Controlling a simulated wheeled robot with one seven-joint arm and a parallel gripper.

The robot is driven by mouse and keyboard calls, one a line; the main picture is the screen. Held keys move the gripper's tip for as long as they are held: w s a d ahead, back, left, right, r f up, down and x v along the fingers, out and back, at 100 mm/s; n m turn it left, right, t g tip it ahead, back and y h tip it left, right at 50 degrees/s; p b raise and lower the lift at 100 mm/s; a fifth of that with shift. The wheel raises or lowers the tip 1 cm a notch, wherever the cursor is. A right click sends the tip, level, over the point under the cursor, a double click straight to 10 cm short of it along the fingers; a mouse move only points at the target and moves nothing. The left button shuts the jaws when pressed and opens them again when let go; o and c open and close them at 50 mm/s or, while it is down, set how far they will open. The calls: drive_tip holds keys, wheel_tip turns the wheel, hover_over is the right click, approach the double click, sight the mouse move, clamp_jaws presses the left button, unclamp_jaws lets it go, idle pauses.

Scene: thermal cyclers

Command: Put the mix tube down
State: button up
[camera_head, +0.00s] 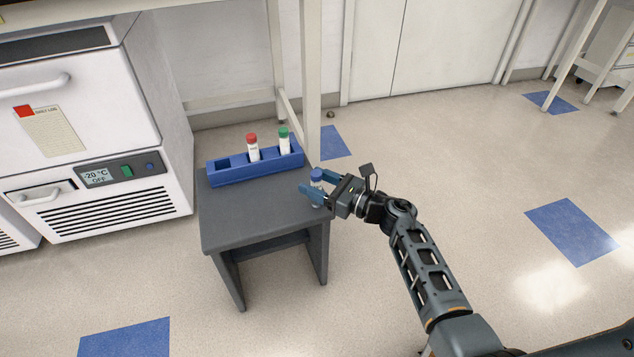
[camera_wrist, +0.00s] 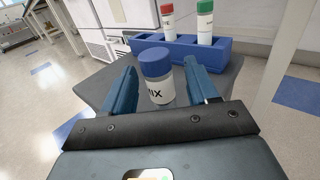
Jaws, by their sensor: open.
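The mix tube (camera_wrist: 160,89) is white with a blue cap and a label on which "IX" can be read. It stands upright between the fingers of my gripper (camera_wrist: 162,88), which is open with a gap on each side of the tube. In the head view the blue-capped tube (camera_head: 317,176) is at the right edge of the small dark stool (camera_head: 235,215), partly hidden by my gripper (camera_head: 313,189). From these views I cannot tell for sure that its base touches the stool top.
A blue rack (camera_head: 228,171) stands along the back of the stool, holding a red-capped tube (camera_head: 253,148) and a green-capped tube (camera_head: 284,142). Other rack slots are empty. A white freezer (camera_head: 90,130) is at the left, and a pale table leg (camera_head: 311,80) rises behind the stool.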

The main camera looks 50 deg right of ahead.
drive_tip(key=shift+r, duration=0.15)
drive_tip(key=shift+s, duration=0.2)
drive_tip(key=s+d+p, duration=0.2)
drive_tip(key=s, duration=1)
drive_tip(key=s+a+r+m+t+h, duration=0.1)
drive_tip(key=s+a+r+m, duration=0.35)
drive_tip(key=a+m, duration=0.35)
drive_tip(key=s+a+r+m+t+h, duration=0.1)
drive_tip(key=s+a+r+m, duration=0.3)
drive_tip(key=a+m, duration=0.45)
drive_tip(key=s+a+r+m+g, duration=0.2)
drive_tip(key=s+a+r+m, duration=0.2)
drive_tip(key=s+m, duration=0.3)
drive_tip(key=s+a+r+m+g, duration=0.3)
drive_tip(key=s+m, duration=0.5)
drive_tip(key=m, duration=0.6)
drive_tip(key=shift+a+r, duration=0.45)
drive_tip(key=shift+a, duration=0.4)
